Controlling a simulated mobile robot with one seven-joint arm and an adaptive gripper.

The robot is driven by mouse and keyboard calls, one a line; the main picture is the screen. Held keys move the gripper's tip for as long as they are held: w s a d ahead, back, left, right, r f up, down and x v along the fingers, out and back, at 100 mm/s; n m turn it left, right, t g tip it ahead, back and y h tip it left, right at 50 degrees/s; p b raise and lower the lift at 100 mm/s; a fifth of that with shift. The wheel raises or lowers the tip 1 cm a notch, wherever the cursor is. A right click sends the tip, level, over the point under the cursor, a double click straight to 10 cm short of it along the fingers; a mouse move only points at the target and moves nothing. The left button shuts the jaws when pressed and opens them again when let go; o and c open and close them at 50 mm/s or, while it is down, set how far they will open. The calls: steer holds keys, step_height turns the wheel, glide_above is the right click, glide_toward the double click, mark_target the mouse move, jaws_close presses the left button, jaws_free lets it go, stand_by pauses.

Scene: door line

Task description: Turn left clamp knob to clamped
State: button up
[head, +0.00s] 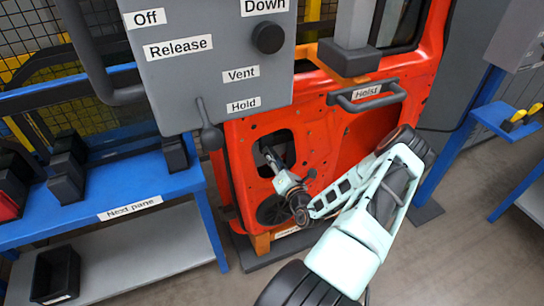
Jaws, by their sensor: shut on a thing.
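My gripper (270,160) is small in the head view, at the left part of the red door (238,168). Its fingers point up and left into the dark door opening (284,143). They are shut on a small dark part there. The fingers hide most of this part, and I cannot tell from its shape whether it is the left clamp knob. No clamp mark can be read beside it. A small label (287,231) sits low on the door's stand, too small to read. My arm crosses in front of the door's lower right.
A grey control box (215,75) with a black knob (268,38) and a lever (208,128) hangs in the upper left foreground. A blue bench (75,212) stands at left. A grey handle (370,100) labelled Hoist is on the door. Floor (450,245) is clear at right.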

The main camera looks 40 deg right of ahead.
steer(key=o, duration=1.2)
steer(key=shift+c, duration=0.2)
steer(key=v, duration=1.2)
steer(key=shift+s+a, duration=0.1)
